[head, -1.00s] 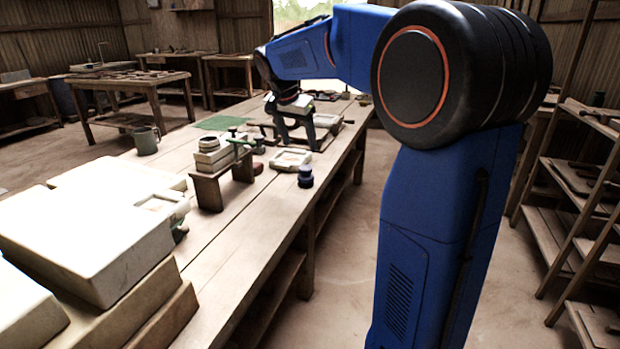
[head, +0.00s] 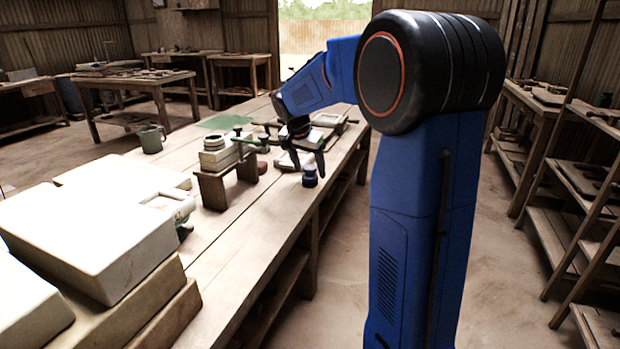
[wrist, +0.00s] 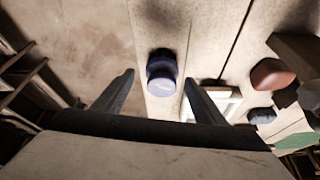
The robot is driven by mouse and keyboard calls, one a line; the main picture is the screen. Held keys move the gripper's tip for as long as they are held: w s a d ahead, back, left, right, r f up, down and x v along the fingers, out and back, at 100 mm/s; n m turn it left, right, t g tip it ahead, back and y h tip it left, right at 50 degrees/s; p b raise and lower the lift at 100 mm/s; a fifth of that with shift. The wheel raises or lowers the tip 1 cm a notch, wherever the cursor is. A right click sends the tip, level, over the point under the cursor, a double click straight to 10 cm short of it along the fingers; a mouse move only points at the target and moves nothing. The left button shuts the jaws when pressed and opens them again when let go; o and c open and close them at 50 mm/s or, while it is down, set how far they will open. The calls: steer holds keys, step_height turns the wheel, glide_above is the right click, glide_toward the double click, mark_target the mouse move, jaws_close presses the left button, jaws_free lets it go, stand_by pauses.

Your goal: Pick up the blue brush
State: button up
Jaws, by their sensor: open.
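The blue brush (head: 310,177), a small, round, dark blue piece, stands near the right edge of the long wooden table. In the wrist view the blue brush (wrist: 161,75) shows as a short, rounded form standing on the planks, between and beyond my fingertips. My gripper (head: 308,163) is open above and just behind the brush in the head view. In the wrist view my gripper (wrist: 159,80) has its two fingers spread, with nothing between them touching. The exact height gap is hard to tell.
A white square tile mould (wrist: 222,102) lies close by, partly behind my right finger in the wrist view. A red lump (wrist: 272,73) and a small wooden stand (head: 212,188) with pale blocks are to the left in the head view. Large pale slabs (head: 100,235) fill the near left.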

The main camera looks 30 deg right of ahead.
mark_target(309, 168)
steer(key=x, duration=0.3)
steer(key=shift+w+f, duration=0.15)
steer(key=shift+f, duration=0.1)
steer(key=shift+c, duration=0.4)
steer(key=c, duration=1)
steer(key=shift+c, duration=0.2)
step_height(309, 168, up, 10)
steer(key=shift+r, duration=0.1)
